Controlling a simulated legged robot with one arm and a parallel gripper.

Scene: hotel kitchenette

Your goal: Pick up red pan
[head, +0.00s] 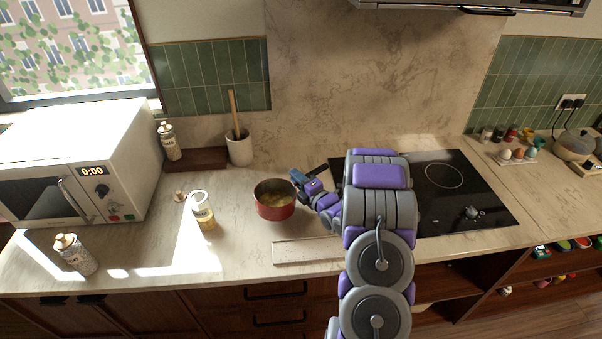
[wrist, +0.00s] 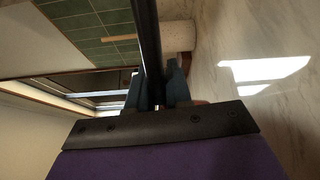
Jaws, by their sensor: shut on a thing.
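The red pan (head: 275,211) shows in the head view left of my arm, upright, with something yellowish inside. It is at the counter, left of the hob; I cannot tell if its base touches the surface. My gripper (head: 304,180) is at the pan's right rear side, shut on its dark handle (head: 318,170). In the wrist view the dark handle (wrist: 147,40) runs up between the two fingers of my gripper (wrist: 157,92). The pan's red body is not clearly visible there.
A glass jar (head: 203,213) stands left of the pan. A white pot with a wooden utensil (head: 239,148) stands behind it. A board (head: 300,250) lies in front. The black hob (head: 455,200) is right of my arm. A microwave (head: 75,165) is far left.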

